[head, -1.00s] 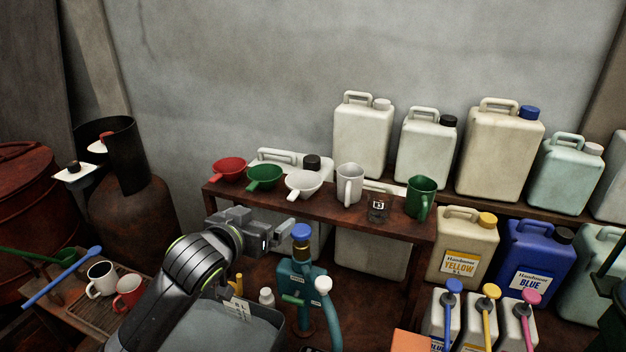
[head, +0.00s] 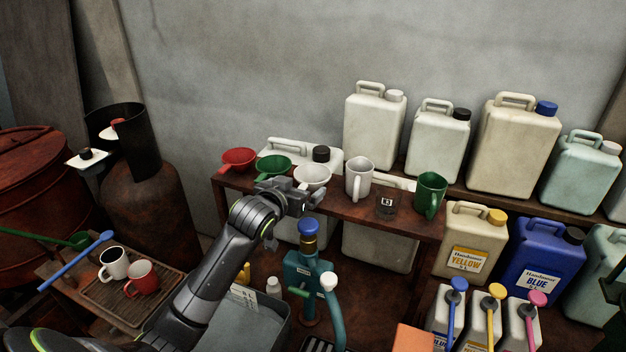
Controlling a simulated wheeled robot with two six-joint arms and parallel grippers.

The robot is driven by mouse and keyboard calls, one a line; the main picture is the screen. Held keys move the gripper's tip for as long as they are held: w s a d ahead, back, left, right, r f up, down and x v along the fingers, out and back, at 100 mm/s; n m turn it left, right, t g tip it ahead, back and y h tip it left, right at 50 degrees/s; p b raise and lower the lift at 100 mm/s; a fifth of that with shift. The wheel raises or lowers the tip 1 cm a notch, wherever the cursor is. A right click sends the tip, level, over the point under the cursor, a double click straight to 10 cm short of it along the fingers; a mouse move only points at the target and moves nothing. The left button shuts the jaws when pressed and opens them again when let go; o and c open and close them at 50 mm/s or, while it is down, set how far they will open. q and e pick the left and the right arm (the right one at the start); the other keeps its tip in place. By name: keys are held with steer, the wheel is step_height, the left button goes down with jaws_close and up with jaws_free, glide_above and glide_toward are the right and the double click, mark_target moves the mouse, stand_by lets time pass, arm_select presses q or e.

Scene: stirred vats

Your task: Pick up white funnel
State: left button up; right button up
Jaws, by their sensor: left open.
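The white funnel (head: 314,174) stands on the brown shelf, between the green funnel (head: 272,167) and a white mug (head: 359,179). Its lower part is hidden behind my left gripper. My left gripper (head: 314,201) is open and empty, just in front of and below the funnel's bowl in the picture. I cannot tell whether it touches the funnel. My right gripper is not in view.
The brown shelf (head: 420,229) also holds a red funnel (head: 238,159), a clear glass (head: 386,204) and a green mug (head: 430,194). Large jerrycans (head: 375,130) stand behind. A teal pump (head: 305,275) rises below my left gripper.

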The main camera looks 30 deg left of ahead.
mark_target(304, 184)
arm_select(q)
steer(key=shift+p+x, duration=0.45)
steer(key=shift+x, duration=0.4)
steer(key=p+x, duration=0.1)
steer(key=x, duration=0.2)
steer(key=shift+a+r, duration=0.1)
steer(key=shift+r, duration=0.05)
steer(key=shift+w+f+p, duration=0.35)
steer(key=shift+w+p, duration=0.05)
steer(key=shift+w, duration=0.25)
steer(key=shift+c, duration=0.3)
steer(key=c, duration=0.6)
steer(key=shift+o, duration=0.2)
steer(key=shift+r, duration=0.1)
